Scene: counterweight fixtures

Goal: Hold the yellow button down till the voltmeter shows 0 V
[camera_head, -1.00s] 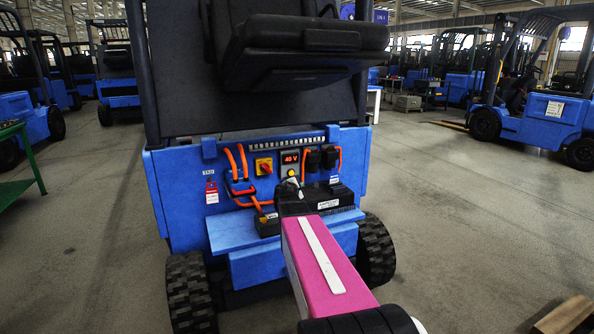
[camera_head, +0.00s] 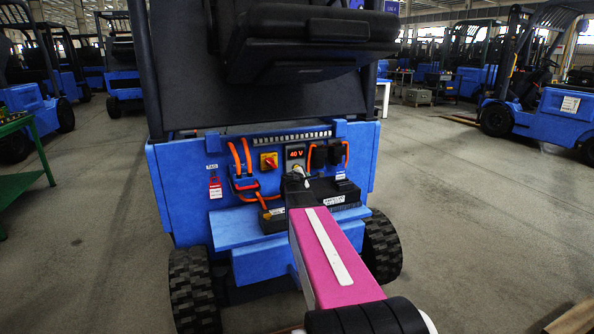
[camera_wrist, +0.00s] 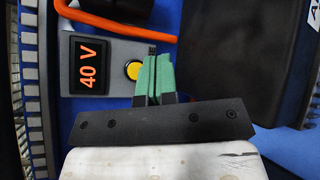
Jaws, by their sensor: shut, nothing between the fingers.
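The voltmeter (camera_head: 295,152) on the blue truck's rear panel reads 40 V in red. It also shows in the wrist view (camera_wrist: 88,64), turned sideways, on a grey plate. The round yellow button (camera_wrist: 132,70) sits on the same plate beside the display. My gripper (camera_wrist: 152,58) is shut and empty; its green-padded fingers are just right of the button in the wrist view and partly overlap its edge. I cannot tell whether they touch it. In the head view my gripper (camera_head: 297,178) is in front of the panel just below the voltmeter, and the button is not clear there.
A red-and-yellow rotary switch (camera_head: 269,161) and orange cables (camera_head: 237,158) are left of the voltmeter. Black connectors (camera_head: 335,154) are to its right. A black box (camera_wrist: 232,55) stands close right of my fingers in the wrist view. A red tag (camera_head: 215,187) hangs far left.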

